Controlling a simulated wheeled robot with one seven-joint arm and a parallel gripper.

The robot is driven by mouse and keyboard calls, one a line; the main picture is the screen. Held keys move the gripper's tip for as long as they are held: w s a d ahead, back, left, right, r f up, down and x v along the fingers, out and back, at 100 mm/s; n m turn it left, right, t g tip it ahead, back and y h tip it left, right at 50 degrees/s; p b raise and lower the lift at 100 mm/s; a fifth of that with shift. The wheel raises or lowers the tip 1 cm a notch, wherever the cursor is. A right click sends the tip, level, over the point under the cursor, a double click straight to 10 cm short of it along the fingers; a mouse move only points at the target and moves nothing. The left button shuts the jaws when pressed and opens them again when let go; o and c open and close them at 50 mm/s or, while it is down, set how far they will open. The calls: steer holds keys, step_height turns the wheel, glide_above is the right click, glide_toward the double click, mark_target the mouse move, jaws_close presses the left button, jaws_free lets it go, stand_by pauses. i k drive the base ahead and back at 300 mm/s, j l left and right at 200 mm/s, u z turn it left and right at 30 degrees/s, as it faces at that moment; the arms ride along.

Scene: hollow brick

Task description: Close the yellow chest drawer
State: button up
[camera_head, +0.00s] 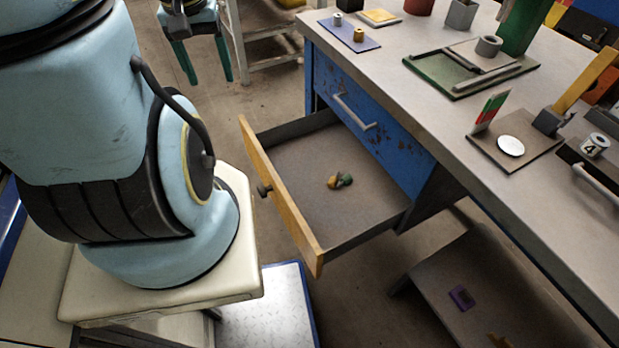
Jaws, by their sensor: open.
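The yellow chest drawer (278,196) is pulled far out from under the blue-fronted workbench. Its yellow front panel faces left and has a dark round knob (264,190). The drawer's grey floor (315,160) holds a small green and orange object (340,181). My gripper (205,78) is at the top of the view, up and left of the drawer. Its two green fingers are spread apart and empty, pointing down, clear of the drawer front.
The workbench top (400,60) carries a green tray (470,86), a blue mat (350,36) and a brown plate with a white disc (510,146). A blue drawer with a grey handle (352,112) sits above the open one. A low grey shelf (440,295) lies beneath.

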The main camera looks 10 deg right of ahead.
mark_target(295, 161)
steer(key=k+j+u, duration=0.2)
steer(key=k+u, duration=0.2)
steer(key=k+j+u, duration=0.35)
steer(key=k, duration=0.05)
